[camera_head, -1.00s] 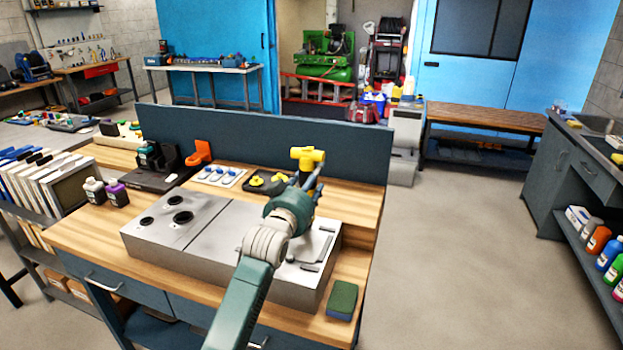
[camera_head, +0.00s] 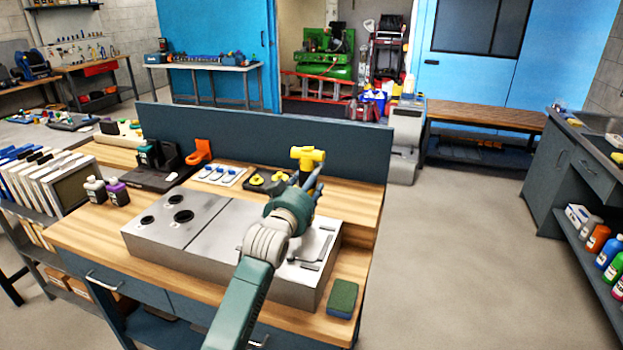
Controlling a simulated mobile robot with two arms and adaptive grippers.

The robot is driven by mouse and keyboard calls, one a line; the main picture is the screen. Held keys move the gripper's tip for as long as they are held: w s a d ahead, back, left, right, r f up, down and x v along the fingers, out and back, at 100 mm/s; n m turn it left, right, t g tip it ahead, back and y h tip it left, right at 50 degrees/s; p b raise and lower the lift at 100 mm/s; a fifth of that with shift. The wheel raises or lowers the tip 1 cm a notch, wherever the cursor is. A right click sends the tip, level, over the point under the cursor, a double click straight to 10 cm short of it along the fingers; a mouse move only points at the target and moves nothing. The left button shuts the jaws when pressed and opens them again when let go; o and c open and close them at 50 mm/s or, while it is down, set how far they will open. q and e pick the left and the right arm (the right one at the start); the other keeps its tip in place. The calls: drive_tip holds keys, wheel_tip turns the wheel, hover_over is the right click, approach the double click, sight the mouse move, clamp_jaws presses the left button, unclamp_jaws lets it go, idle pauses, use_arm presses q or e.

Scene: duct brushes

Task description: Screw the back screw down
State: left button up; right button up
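One of my arms comes in from the bottom, left of centre, and I take it for my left arm. Its gripper (camera_head: 305,185) is over the back right part of a grey metal box (camera_head: 215,235). A yellow T-headed tool (camera_head: 308,157) stands upright between its blue fingers, which appear shut on it. The wrist hides the tool's lower end and whatever is below it. I cannot make out the back screw. My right gripper is not in view.
A black tray with yellow knobs (camera_head: 258,180) and a white card with blue pieces (camera_head: 220,175) lie behind the box. A green and blue sponge (camera_head: 342,299) lies at the front right. Two bottles (camera_head: 106,192) stand left. A dark blue panel (camera_head: 345,152) closes the bench's back.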

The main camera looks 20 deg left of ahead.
sight(309, 161)
use_arm(q)
drive_tip(key=shift+r, duration=0.2)
drive_tip(key=shift+p, duration=0.3)
drive_tip(key=shift+f+b, duration=0.3)
drive_tip(key=shift+f, duration=0.35)
idle(1.1)
drive_tip(key=shift+p, duration=0.35)
idle(0.6)
drive_tip(key=shift+f+p, duration=0.15)
drive_tip(key=shift+p, duration=0.2)
idle(0.9)
wheel_tip(309, 161, up, 7)
drive_tip(key=p, duration=0.6)
drive_tip(key=shift+p, duration=0.35)
